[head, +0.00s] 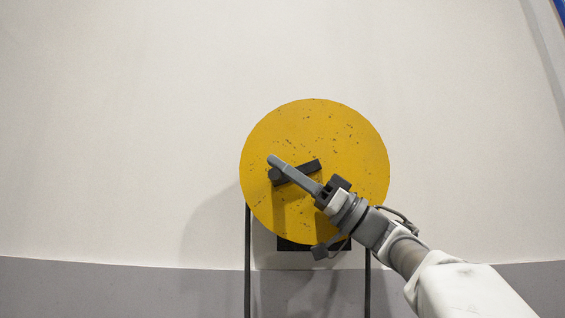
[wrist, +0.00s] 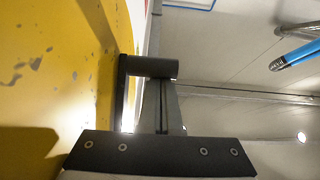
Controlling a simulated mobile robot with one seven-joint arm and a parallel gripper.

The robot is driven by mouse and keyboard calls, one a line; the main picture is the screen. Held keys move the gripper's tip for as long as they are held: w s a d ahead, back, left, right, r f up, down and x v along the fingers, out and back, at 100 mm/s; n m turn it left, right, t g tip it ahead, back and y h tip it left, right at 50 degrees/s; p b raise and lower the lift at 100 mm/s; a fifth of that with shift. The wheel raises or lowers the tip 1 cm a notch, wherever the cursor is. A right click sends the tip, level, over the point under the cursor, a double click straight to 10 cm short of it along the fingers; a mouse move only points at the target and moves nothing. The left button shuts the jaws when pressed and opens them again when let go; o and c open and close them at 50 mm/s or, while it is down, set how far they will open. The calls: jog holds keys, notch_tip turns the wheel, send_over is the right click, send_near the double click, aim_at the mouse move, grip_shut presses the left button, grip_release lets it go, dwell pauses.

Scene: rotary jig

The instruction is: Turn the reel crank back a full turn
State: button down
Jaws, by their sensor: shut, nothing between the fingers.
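The yellow round reel (head: 350,140) stands upright in the head view. In the wrist view the reel (wrist: 40,70) fills the left, and the handle (wrist: 150,67) crosses in front of my gripper's fingers (wrist: 161,108). The fingers lie beside the handle, not around it; I cannot tell whether they touch.
Two dark posts (head: 248,265) stand below the reel, with a dark block (head: 292,244) behind its lower edge. A pale wall (head: 120,120) is behind, with free room left of and above the reel.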

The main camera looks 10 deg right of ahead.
jog(key=shift+d+f+h+p, duration=0.1)
jog(key=shift+f+h+p, duration=0.35)
jog(key=shift+h, duration=0.35)
jog(key=shift+d+f+p, duration=0.15)
jog(key=shift+f+p, duration=0.25)
jog(key=shift+p, duration=0.15)
jog(key=shift+s+d+f+g+h+p, duration=0.1)
jog(key=shift+d+f+g+h+p, duration=0.1)
jog(key=shift+f+g+h+p, duration=0.3)
dwell(0.8)
